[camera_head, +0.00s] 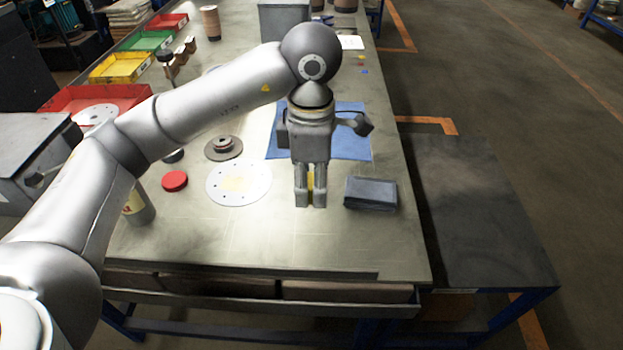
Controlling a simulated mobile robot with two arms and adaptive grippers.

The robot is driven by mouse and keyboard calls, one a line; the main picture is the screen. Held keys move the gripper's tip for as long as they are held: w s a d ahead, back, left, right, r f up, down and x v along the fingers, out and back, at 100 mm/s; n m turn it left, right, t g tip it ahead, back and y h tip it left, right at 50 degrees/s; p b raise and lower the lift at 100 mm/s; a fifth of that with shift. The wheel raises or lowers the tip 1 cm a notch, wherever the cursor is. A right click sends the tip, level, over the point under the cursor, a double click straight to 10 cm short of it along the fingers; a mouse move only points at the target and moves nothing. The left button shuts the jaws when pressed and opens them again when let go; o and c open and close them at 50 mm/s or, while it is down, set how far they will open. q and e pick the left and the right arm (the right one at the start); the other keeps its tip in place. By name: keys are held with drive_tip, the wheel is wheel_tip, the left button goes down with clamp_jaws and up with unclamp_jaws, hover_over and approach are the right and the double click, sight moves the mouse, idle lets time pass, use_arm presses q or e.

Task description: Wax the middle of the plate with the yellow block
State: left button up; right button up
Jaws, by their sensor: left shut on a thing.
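A round white plate (226,190) with small holes near its rim lies flat on the metal bench top. A faint yellowish patch shows around its middle. My left gripper (310,204) points down just right of the plate and is shut on the yellow block (310,183). Only a narrow strip of the block shows between the fingers. I cannot tell whether the block touches the bench. My right gripper is not in view.
A dark box-like block (371,194) lies close to the right of my gripper. A blue cloth (352,144) lies behind it. A red disc (174,181) and a grey flanged disc (224,148) lie near the plate. The bench front is clear.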

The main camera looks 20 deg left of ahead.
use_arm(q)
wheel_tip(320, 180, down, 2)
drive_tip(key=shift+f+b, duration=0.15)
drive_tip(key=shift+b, duration=0.55)
drive_tip(key=b, duration=0.4)
hover_over(311, 225)
wheel_tip(311, 225, down, 4)
drive_tip(key=shift+f, duration=0.15)
drive_tip(key=shift+f+b, duration=0.5)
drive_tip(key=shift+f, duration=0.15)
drive_tip(key=shift+r, duration=0.15)
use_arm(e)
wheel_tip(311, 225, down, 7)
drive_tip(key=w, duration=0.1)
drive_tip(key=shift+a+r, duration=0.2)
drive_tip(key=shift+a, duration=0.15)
use_arm(q)
drive_tip(key=shift+f, duration=0.3)
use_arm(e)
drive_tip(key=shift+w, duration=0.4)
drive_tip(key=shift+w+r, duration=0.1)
use_arm(q)
drive_tip(key=shift+f+b, duration=0.3)
drive_tip(key=shift+b, duration=0.15)
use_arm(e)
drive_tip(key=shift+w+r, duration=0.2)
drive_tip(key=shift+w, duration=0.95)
